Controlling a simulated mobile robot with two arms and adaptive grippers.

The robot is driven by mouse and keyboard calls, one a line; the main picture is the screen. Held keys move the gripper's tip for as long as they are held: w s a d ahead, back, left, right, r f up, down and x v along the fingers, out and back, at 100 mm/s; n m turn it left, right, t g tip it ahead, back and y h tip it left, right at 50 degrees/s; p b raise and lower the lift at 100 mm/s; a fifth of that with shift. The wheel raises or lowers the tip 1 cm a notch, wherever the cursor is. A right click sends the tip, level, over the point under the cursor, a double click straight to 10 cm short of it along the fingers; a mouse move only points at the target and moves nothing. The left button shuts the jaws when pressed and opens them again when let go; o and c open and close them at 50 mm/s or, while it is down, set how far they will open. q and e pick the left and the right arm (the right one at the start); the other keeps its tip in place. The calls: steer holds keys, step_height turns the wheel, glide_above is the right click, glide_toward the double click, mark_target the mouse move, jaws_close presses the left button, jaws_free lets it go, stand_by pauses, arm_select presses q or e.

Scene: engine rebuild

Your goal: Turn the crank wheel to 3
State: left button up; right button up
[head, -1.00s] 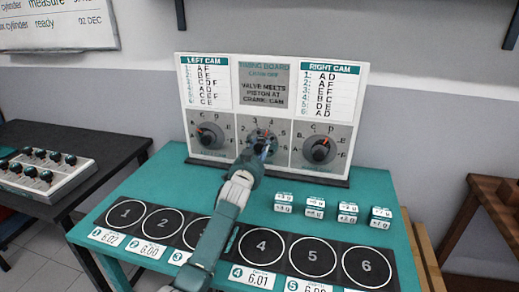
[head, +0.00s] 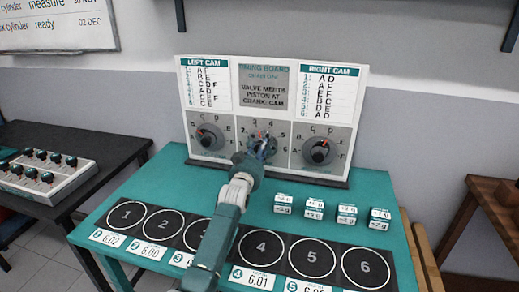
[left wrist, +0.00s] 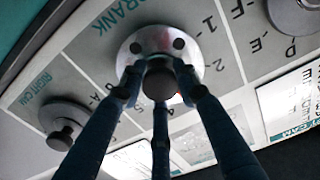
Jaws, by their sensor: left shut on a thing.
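The crank wheel (left wrist: 143,42) is a pale round disc with dark holes and a dark central knob, in the middle of the upright timing board (head: 215,104). In the left wrist view, my left gripper (left wrist: 158,78) is shut on the knob, its fingers around it. In the head view, my left gripper (head: 262,147) reaches the wheel from the front and hides most of it. A small reddish mark shows at the wheel's top, near the numbers 3 and 4; the exact setting cannot be told. My right gripper is not in view.
The left cam dial (head: 208,138) and right cam dial (head: 319,151) flank the wheel closely. Several small white labelled blocks (head: 314,209) stand on the teal table (head: 160,187), behind a dark mat with numbered circles (head: 312,257). A dark side table (head: 100,140) stands left.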

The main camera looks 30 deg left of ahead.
arm_select(q)
steer(key=shift+f+n, duration=0.35)
steer(key=shift+n, duration=0.75)
steer(key=shift+d+f, duration=0.1)
steer(key=o, duration=1)
steer(key=shift+o, duration=0.7)
steer(key=shift+r, duration=0.2)
steer(key=v, duration=1.2)
